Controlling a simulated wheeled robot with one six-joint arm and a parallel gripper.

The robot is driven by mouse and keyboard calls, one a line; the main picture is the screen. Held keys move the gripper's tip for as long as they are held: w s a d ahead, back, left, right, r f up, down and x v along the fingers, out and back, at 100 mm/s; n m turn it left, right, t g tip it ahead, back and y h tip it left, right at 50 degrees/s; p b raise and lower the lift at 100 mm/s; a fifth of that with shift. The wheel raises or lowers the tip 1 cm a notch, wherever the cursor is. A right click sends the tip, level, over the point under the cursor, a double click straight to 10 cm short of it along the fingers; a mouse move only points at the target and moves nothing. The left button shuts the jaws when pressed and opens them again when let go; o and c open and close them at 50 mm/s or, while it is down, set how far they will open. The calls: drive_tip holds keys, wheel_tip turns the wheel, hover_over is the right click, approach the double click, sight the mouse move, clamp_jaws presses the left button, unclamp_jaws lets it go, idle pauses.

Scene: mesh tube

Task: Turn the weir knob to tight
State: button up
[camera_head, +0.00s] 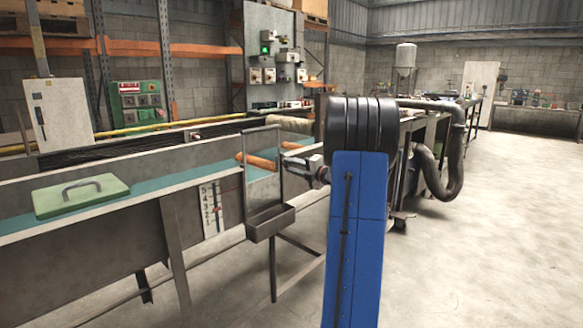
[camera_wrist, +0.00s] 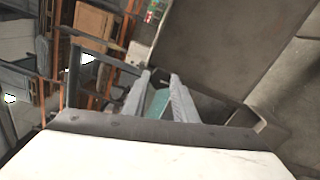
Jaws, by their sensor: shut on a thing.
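My gripper (camera_head: 290,162) reaches left from my arm to the right edge of the clear weir pane (camera_head: 262,182) in its metal frame. In the wrist view its two grey fingers (camera_wrist: 160,82) point away, close together, with a gap showing a teal strip between them. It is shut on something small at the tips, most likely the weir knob. The knob itself is hidden, so its turn and any tight mark cannot be read. A white scale with dark numbers (camera_head: 209,212) is on the channel wall left of the pane.
A metal box (camera_head: 269,223) hangs below the pane. A green lid with a handle (camera_head: 82,195) lies across the channel (camera_head: 130,240) at left. Orange-brown rolls (camera_head: 258,162) show by the pane. A dark bent pipe (camera_head: 457,165) stands at right. The floor right is clear.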

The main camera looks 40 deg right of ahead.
drive_tip(key=shift+d, duration=0.1)
drive_tip(key=o, duration=1)
drive_tip(key=shift+o, duration=0.2)
drive_tip(key=s+d, duration=0.1)
drive_tip(key=s, duration=1.6)
drive_tip(key=shift+s+d, duration=0.15)
drive_tip(key=shift+s, duration=0.05)
